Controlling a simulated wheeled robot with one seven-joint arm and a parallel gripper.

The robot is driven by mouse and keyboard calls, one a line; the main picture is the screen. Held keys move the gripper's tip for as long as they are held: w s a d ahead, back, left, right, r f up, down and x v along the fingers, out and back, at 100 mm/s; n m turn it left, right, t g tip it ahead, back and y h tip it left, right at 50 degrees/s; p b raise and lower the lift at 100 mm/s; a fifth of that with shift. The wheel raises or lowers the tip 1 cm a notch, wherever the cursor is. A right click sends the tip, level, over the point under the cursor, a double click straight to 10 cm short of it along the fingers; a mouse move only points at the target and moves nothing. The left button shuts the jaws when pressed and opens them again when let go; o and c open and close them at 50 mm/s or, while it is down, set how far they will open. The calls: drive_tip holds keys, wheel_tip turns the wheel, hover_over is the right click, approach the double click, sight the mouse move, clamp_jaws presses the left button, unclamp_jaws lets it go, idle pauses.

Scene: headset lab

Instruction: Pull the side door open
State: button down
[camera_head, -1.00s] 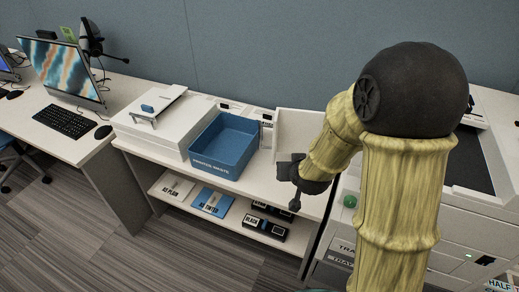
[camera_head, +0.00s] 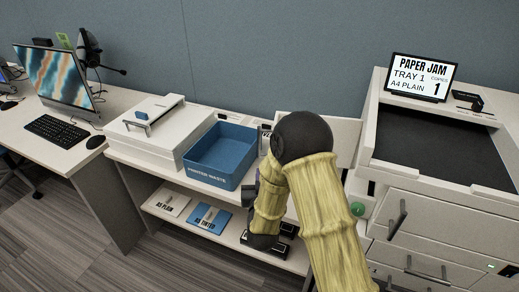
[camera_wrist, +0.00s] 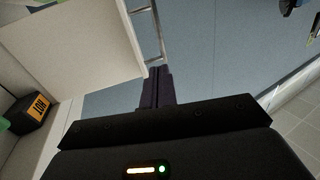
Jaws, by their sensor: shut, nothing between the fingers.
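The side door is a pale flat panel (camera_head: 345,130) standing out to the left from the copier's (camera_head: 450,200) left side, partly hidden behind my arm in the head view. It looks open. In the wrist view the pale panel (camera_wrist: 75,40) fills the upper left, with a metal bar handle (camera_wrist: 148,32) along its edge. My gripper (camera_wrist: 155,75) is shut and empty, its dark fingertips close to the handle's lower end. I cannot tell if they touch. In the head view the gripper is mostly hidden by my arm.
A green knob (camera_head: 357,209) shows at the copier's left side. A blue bin (camera_head: 222,155) and a white machine (camera_head: 150,130) stand on the bench at left. The copier screen (camera_head: 420,78) reads PAPER JAM. A dark box (camera_wrist: 30,112) lies at left in the wrist view.

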sight(259, 142)
drive_tip(key=w, duration=0.4)
drive_tip(key=w+p, duration=0.1)
drive_tip(key=w, duration=0.4)
drive_tip(key=w+a+p, duration=0.1)
drive_tip(key=w, duration=0.4)
